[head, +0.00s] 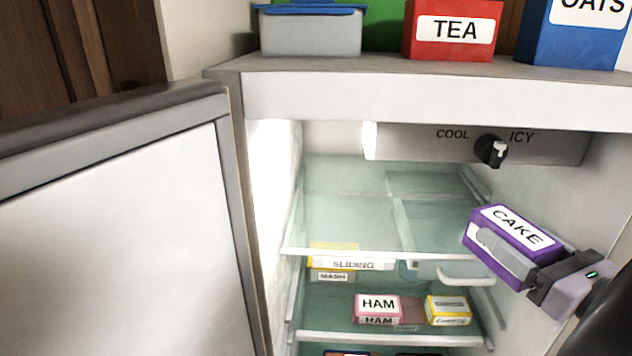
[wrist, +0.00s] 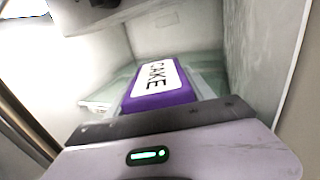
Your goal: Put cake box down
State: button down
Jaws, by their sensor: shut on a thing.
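The purple cake box (head: 513,232), with a white CAKE label, is held in front of the fridge at the right, tilted. My gripper (head: 505,258) is shut on it, with a finger along its near side. In the wrist view the cake box (wrist: 158,85) lies just beyond my gripper (wrist: 165,112), whose fingertips are hidden there. Behind the box is the top glass shelf (head: 345,215), which looks empty. I cannot tell whether the box is over the shelf edge or still before it.
The open fridge door (head: 110,235) fills the left. A cooling unit with a knob (head: 491,150) hangs above the top shelf. A pink HAM box (head: 378,307) and a yellow box (head: 448,310) sit on the lower shelf. A TEA box (head: 453,29) stands on top.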

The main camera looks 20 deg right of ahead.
jog(key=w+p, duration=0.1)
jog(key=w, duration=0.3)
jog(key=w+d+p, duration=0.1)
jog(key=w, duration=0.4)
jog(key=w+p, duration=0.1)
jog(key=w, duration=0.3)
jog(key=shift+w+d, duration=0.25)
jog(key=shift+w, duration=0.1)
jog(key=f, duration=0.3)
jog(key=shift+w+d+f, duration=0.1)
jog(key=shift+w+f, duration=0.15)
jog(key=shift+f, duration=0.05)
jog(key=shift+f+b, duration=0.25)
jog(key=shift+b, duration=0.1)
jog(key=shift+c, duration=1.9)
grip_release()
jog(key=shift+r, duration=0.1)
jog(key=shift+r+p, duration=0.35)
jog(key=shift+p, duration=0.2)
jog(key=s+b, duration=0.1)
jog(key=s, duration=0.2)
jog(key=s+a+b, duration=0.1)
jog(key=s, duration=0.3)
jog(key=s+b, duration=0.1)
jog(key=s, duration=0.3)
jog(key=shift+a+f+b, duration=0.15)
jog(key=shift+f+b, duration=0.1)
jog(key=shift+b, duration=0.1)
jog(key=shift+s+a+r, duration=0.1)
jog(key=shift+s, duration=0.45)
